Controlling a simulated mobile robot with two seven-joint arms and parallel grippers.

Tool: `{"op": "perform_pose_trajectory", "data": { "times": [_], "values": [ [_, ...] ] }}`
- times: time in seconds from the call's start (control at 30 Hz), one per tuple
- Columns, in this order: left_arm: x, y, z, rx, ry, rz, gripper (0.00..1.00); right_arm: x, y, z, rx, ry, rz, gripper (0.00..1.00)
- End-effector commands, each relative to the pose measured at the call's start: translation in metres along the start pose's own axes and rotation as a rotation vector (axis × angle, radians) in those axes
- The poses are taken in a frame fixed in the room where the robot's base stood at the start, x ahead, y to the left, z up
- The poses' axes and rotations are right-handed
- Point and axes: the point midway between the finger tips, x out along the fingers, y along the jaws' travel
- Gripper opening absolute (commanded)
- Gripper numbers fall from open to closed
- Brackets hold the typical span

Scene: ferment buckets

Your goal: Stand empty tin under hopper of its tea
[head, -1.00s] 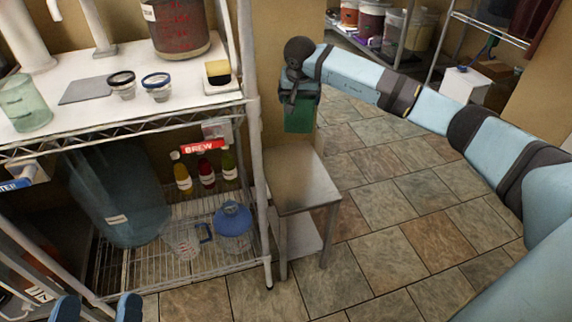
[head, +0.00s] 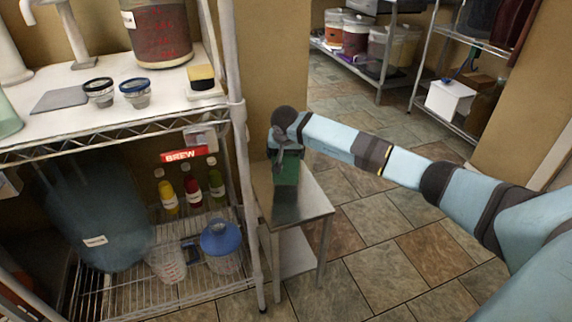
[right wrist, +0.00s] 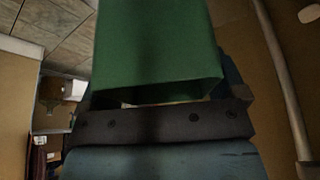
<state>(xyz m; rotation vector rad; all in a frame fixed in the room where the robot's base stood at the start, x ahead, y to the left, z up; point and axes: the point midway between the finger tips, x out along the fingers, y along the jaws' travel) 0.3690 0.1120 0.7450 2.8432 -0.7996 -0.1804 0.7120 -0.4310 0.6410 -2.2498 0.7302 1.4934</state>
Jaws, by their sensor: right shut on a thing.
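A green tin (head: 286,170) is in my right gripper (head: 284,150), which is shut on it. In the head view it hangs upright over the small metal side table (head: 306,206); I cannot tell whether its base touches the top. In the right wrist view the green tin (right wrist: 158,45) fills the middle, close in front of the gripper (right wrist: 165,100). My left gripper does not show in the head view now. No tea hopper is clearly recognisable in these views.
A wire shelf rack (head: 140,128) stands left of the side table, with its post close to it. It holds bottles (head: 192,190), a blue-lidded jug (head: 221,242) and a large blue carboy (head: 95,215). Tiled floor (head: 380,235) is clear on the right.

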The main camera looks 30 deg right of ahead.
Motion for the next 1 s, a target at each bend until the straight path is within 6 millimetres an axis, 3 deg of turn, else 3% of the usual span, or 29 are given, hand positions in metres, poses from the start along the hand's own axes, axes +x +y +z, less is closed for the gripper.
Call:
{"op": "perform_pose_trajectory", "data": {
  "times": [0.2, 0.6, 0.63, 0.87, 1.0],
  "values": [
    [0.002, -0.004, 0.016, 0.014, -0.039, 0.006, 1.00, 0.033, 0.000, 0.015, -0.001, -0.003, 0.001, 0.51],
    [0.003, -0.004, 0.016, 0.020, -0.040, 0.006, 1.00, 0.037, 0.000, 0.016, -0.001, -0.001, 0.001, 0.51],
    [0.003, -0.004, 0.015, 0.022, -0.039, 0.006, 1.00, 0.036, 0.000, 0.015, -0.001, -0.001, 0.001, 0.97],
    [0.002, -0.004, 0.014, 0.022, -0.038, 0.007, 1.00, 0.035, 0.000, 0.015, -0.001, -0.001, 0.001, 1.00],
    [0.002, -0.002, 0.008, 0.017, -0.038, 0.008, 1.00, 0.024, 0.000, 0.013, -0.002, 0.000, 0.000, 1.00]
  ]
}}
